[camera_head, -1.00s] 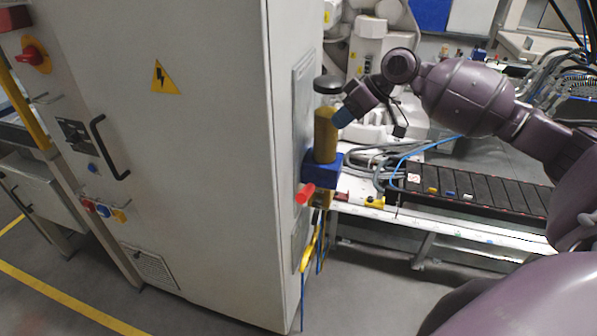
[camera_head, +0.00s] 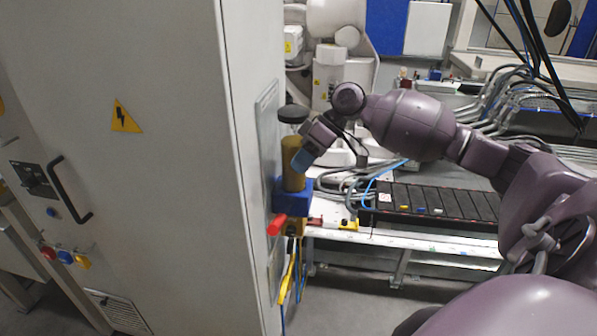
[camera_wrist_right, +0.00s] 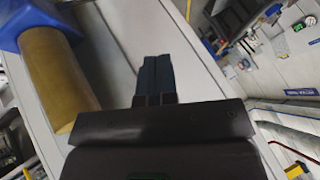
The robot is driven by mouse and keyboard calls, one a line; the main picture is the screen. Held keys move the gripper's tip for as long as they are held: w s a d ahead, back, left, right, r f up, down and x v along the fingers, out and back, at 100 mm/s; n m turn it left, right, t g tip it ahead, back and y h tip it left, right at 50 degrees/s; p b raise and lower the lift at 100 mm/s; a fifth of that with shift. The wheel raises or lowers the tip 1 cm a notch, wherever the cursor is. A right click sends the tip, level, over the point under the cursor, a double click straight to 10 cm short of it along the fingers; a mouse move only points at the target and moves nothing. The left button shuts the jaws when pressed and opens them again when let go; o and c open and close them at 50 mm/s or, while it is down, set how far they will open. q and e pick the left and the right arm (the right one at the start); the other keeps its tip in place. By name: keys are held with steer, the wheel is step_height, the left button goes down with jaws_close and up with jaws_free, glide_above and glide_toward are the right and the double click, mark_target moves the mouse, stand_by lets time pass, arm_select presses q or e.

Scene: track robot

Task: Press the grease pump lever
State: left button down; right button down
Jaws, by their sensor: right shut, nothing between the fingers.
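The grease pump is mounted on the side of the grey cabinet. It has a yellow-brown cylinder (camera_head: 292,166) with a black cap (camera_head: 292,114), a blue block (camera_head: 291,194) below it and a red-tipped lever (camera_head: 277,225) sticking out at the front. My right gripper (camera_head: 302,157) is beside the cylinder, above the lever; in the head view I cannot tell whether it touches. In the right wrist view its dark fingers (camera_wrist_right: 153,75) are together and empty, with the cylinder (camera_wrist_right: 55,75) and blue block (camera_wrist_right: 28,22) to their left. The lever is not seen there. My left gripper is out of view.
The grey cabinet (camera_head: 150,180) with its black handle (camera_head: 68,190) fills the left. Yellow and blue hoses (camera_head: 287,272) hang below the pump. Behind my right arm is a white bench (camera_head: 425,240) with a black module row (camera_head: 440,203) and grey cables. Floor is clear below the bench.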

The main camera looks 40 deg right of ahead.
glide_above(282, 218)
steer(key=w+d, duration=0.1)
steer(key=w, duration=0.1)
step_height(282, 218, down, 6)
steer(key=shift+s+r, duration=0.15)
steer(key=shift+r, duration=0.05)
steer(key=f, duration=0.2)
steer(key=s+f, duration=0.1)
steer(key=shift+s+a, duration=0.1)
steer(key=shift+a, duration=0.25)
steer(key=shift+s+a+f, duration=0.15)
steer(key=shift+s+f, duration=0.05)
steer(key=shift+f, duration=0.25)
steer(key=shift+f, duration=0.1)
